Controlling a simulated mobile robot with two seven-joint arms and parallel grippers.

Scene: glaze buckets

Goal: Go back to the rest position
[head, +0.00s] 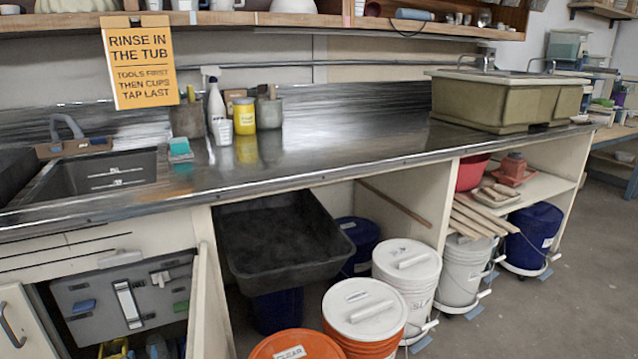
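Neither of my grippers can be made out in the head view. Several glaze buckets stand under the counter. An orange bucket with a "CLEAR" label (297,347) is cut off by the bottom edge. An orange bucket with a white lid (362,310) stands beside it. A white lidded bucket (407,268) is behind that, and another white bucket (463,268) stands further right on a wheeled base. Blue buckets stand behind the black tub (358,236) and at the far right (534,237).
A steel counter (340,155) runs across, with a sink (100,172) at left and a greenish tub (500,100) at right. A black basin (284,240) sticks out below the counter. An open cabinet door (208,300) stands beside it. Floor is free at right (560,310).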

